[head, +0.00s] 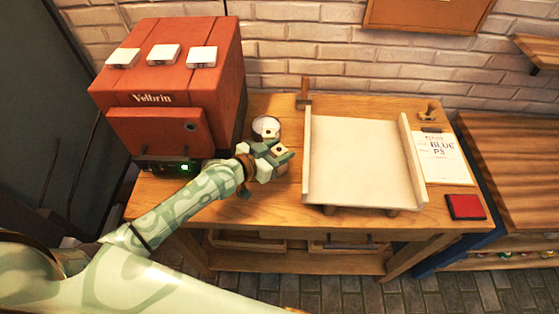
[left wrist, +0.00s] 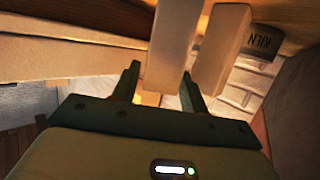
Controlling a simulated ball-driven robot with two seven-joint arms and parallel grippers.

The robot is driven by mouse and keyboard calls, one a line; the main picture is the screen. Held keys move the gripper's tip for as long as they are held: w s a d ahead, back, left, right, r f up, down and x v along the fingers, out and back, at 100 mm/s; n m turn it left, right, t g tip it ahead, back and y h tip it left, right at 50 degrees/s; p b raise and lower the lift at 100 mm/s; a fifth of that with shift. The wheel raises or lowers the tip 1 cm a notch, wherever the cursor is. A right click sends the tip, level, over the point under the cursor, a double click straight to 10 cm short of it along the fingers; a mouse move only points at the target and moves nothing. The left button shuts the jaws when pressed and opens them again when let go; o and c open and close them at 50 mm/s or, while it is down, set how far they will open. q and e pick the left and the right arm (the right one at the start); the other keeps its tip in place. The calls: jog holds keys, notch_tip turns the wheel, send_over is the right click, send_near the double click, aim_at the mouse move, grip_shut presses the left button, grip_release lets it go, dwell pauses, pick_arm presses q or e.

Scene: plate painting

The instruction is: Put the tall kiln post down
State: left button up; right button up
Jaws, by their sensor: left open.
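In the left wrist view, a cream post (left wrist: 172,45) stands between and just beyond the fingers of my left gripper (left wrist: 160,78). The fingers are spread apart, and I cannot tell whether either touches it. A second cream post (left wrist: 222,42) is to its right, by a tag reading KILN (left wrist: 266,40). I cannot tell which post is the tall one. In the head view, my left gripper (head: 275,160) is over the table between the kiln and the pale board; it hides most of what is there. My right gripper is not in view.
The red kiln (head: 160,75) stands left, with three white tiles (head: 163,55) on top. The pale board (head: 360,160) has raised wooden sides. A round white item (head: 266,126) is behind my gripper. A BLUE P3 card (head: 440,160) and red pad (head: 466,207) lie right.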

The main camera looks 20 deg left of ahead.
pick_arm(q)
grip_shut()
jog(key=shift+r, duration=0.1)
